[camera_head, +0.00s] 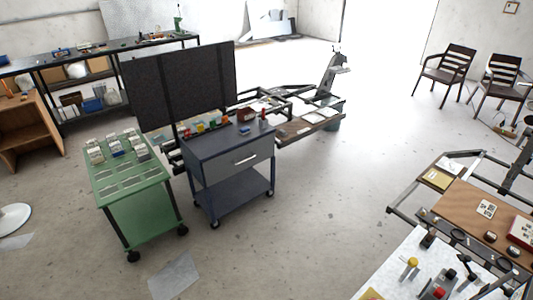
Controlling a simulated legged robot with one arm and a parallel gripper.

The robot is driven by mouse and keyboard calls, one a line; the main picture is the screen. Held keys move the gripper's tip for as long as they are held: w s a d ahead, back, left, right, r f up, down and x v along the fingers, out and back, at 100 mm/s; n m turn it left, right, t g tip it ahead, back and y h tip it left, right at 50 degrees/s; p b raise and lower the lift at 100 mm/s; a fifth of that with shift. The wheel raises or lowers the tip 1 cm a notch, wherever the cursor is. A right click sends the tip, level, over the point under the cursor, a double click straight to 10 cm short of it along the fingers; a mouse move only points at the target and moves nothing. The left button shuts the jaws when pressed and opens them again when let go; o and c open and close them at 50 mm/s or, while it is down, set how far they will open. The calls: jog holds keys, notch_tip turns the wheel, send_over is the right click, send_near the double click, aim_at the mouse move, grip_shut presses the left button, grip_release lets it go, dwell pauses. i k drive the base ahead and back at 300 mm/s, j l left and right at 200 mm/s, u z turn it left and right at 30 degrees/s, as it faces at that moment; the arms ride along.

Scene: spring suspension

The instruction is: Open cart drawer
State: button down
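A dark blue-grey tool cart (200,150) stands left of the middle on small casters. Its grey drawer (238,164) is on the side facing right and front, with a light bar handle (246,159). The drawer front looks flush with the cart body, so it appears closed. Small coloured items (212,123) and a blue item (245,130) lie on the cart top. A black panel (180,85) rises behind the cart top. My gripper is not in view.
A green wheeled cart (140,208) stands close on the left. A metal frame (290,104) is behind the tool cart. A workbench (395,275) with tools fills the lower right. Two chairs (447,68) stand far right. The floor (330,185) right of the cart is clear.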

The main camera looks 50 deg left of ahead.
aim_at(218, 169)
jog(key=u, duration=1.9)
jog(key=i+l, duration=0.1)
jog(key=i, duration=0.35)
jog(key=i+l+u, duration=0.1)
jog(key=i, duration=0.4)
jog(key=i+l, duration=0.1)
jog(key=i, duration=0.35)
jog(key=i+l+u, duration=0.1)
jog(key=i, duration=0.4)
jog(key=i+l, duration=0.2)
jog(key=i, duration=0.25)
jog(key=i+l+u, duration=0.15)
jog(key=i, duration=0.3)
jog(key=i+l, duration=0.25)
jog(key=i, duration=0.2)
